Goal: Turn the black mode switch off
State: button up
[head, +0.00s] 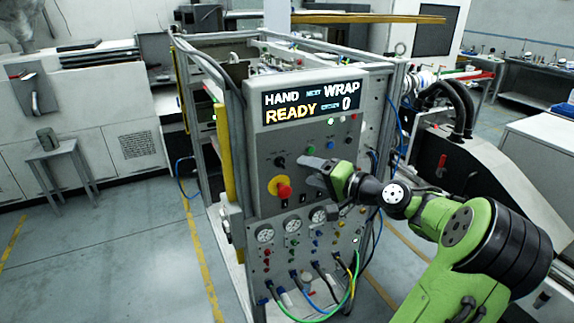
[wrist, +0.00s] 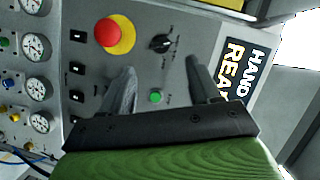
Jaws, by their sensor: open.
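The black mode switch (head: 280,161) is a small round knob on the grey machine panel, below the display and above the red emergency button. In the wrist view the switch (wrist: 160,43) shows whole, just past the fingertips and roughly in line with the gap between them. Its labels are too small to read. My gripper (head: 304,171) is open and empty, in front of the panel to the right of the switch. In the wrist view its two grey fingers (wrist: 158,70) stand apart, with a green button (wrist: 155,98) showing between them. No contact with the switch shows.
The red emergency button (head: 284,190) on its yellow base sticks out below the switch. The display (head: 312,101) reads HAND, WRAP, READY and 0. Gauges (head: 265,233) and plugged cables (head: 320,285) are lower on the panel. A yellow post (head: 225,150) edges its left.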

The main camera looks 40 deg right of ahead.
aim_at(283, 164)
jog(key=w, duration=0.4)
jog(key=w+a, duration=0.1)
jog(key=w, duration=0.2)
jog(key=shift+f, duration=0.4)
jog(key=shift+w+d+f, duration=0.15)
jog(key=shift+w+d, duration=0.05)
jog(key=shift+w, duration=0.25)
jog(key=shift+s+a, duration=0.1)
jog(key=shift+c, duration=1.1)
jog(key=c, duration=0.8)
